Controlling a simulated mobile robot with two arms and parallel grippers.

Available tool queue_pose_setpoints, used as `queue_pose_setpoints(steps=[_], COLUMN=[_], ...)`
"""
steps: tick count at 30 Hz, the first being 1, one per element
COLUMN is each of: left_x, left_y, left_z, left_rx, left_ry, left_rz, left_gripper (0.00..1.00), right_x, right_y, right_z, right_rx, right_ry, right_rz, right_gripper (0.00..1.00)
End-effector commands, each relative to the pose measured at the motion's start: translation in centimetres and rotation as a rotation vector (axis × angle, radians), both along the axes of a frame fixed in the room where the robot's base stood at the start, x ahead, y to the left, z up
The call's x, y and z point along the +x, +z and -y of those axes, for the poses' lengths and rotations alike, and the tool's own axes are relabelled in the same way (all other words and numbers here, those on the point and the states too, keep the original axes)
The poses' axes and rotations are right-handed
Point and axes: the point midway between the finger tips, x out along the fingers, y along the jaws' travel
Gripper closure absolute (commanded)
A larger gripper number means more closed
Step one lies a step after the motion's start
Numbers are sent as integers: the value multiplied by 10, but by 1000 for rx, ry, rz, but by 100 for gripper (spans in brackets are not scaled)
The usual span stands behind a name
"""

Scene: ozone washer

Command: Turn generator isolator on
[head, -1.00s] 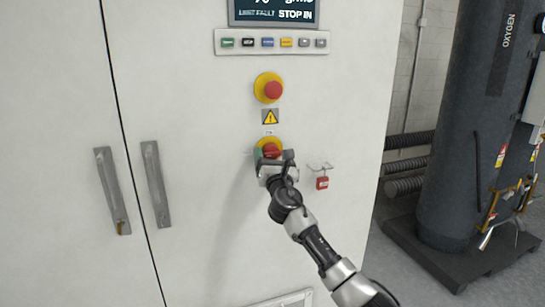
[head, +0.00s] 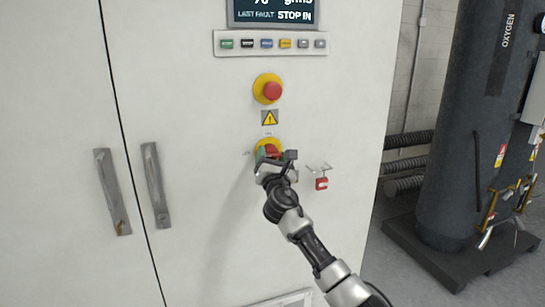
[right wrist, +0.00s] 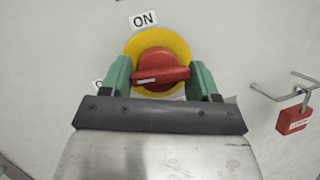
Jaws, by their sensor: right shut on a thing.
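The isolator is a red rotary handle (right wrist: 160,75) on a yellow round plate (right wrist: 158,42) on the white cabinet door. In the right wrist view the handle lies nearly level, its white mark toward the left. An ON label (right wrist: 143,19) is above it; a second label at left is mostly hidden by a finger. My right gripper (right wrist: 161,78) has its green fingers at the two ends of the handle and is shut on it. In the head view the isolator handle (head: 271,149) is partly covered by my right gripper (head: 269,157). My left gripper is out of view.
A red emergency stop button (head: 272,90) on a yellow plate sits above the isolator. A red padlock (head: 321,184) hangs on a hook to its right. Door handles (head: 155,186) are at left. A dark oxygen tank (head: 482,120) stands at right.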

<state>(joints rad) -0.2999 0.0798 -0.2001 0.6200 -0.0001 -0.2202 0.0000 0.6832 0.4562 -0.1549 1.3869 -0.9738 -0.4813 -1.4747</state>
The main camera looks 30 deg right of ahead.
Motion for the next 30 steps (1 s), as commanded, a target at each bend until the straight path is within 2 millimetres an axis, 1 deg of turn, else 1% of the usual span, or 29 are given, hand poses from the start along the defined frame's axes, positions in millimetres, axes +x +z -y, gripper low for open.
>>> queue_pose_setpoints(steps=[1, 17, 30], left_x=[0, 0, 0], left_y=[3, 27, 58], left_z=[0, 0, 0], left_rx=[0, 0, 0], left_ry=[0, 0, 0], left_rz=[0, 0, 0], left_gripper=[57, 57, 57], right_x=[1, 1, 1], right_y=[1, 6, 10], right_z=[-2, -4, -3], right_rx=[38, 524, 928], right_ry=[4, 4, 3], right_rz=[9, 126, 223], right_gripper=[63, 63, 63])
